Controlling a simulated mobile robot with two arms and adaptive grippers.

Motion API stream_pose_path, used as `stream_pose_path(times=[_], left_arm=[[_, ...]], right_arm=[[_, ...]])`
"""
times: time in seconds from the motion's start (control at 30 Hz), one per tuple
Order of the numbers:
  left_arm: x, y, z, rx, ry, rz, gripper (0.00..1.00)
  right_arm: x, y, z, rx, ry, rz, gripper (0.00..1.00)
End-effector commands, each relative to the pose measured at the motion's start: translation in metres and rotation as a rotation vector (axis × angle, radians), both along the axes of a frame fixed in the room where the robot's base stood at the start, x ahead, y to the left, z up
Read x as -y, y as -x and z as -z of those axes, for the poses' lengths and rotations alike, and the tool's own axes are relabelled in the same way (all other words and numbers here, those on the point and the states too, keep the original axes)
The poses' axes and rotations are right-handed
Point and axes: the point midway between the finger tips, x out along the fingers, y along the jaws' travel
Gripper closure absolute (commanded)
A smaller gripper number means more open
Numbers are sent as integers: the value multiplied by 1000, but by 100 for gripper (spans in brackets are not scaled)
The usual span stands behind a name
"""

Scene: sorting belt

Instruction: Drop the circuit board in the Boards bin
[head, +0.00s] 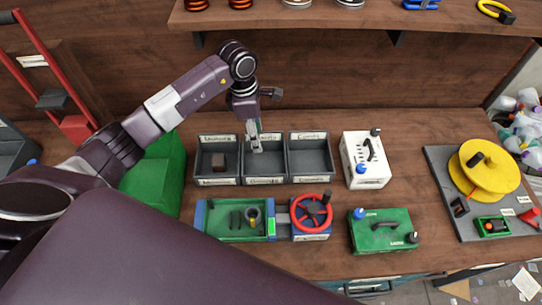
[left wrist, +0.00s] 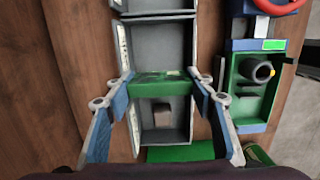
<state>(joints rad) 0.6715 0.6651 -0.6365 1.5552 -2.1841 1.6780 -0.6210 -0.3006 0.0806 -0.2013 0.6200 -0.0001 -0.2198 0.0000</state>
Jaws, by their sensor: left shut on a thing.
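My left gripper (head: 256,148) points down over the middle grey bin (head: 265,172) of a row of three. In the left wrist view the gripper (left wrist: 158,85) is shut on the green circuit board (left wrist: 160,83), with one finger at each end. From that camera the board overlaps the wall between the middle bin (left wrist: 162,48) and the bin with a dark block. The middle bin looks empty. Its back label is partly covered by the gripper and too small to read surely. My right gripper is not in view.
The left bin (head: 204,172) holds a dark brownish block (head: 218,161). The right bin (head: 311,166) looks empty. In front stand a green tray (head: 222,229) and a red handwheel (head: 311,211). A white case (head: 365,160) and a green case (head: 383,231) are to the right.

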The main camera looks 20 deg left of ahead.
Motion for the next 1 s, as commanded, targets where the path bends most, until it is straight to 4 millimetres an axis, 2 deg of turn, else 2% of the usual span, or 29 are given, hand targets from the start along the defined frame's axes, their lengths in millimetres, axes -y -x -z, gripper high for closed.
stream_pose_path(times=[0.1, 0.33, 0.7, 0.73, 0.9, 1.0], left_arm=[[1, 0, 17, -2, 1, 0, 74], [1, 0, 43, 0, 1, 1, 74], [1, 0, 48, 0, 0, 2, 74], [1, 0, 48, 0, 0, 2, 47], [1, 0, 47, 0, 0, 2, 30], [1, 0, 47, 0, 0, 2, 30]], right_arm=[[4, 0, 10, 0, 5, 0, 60], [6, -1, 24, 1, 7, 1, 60], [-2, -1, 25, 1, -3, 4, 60], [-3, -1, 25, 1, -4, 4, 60], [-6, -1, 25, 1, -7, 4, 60], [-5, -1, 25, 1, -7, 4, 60]])
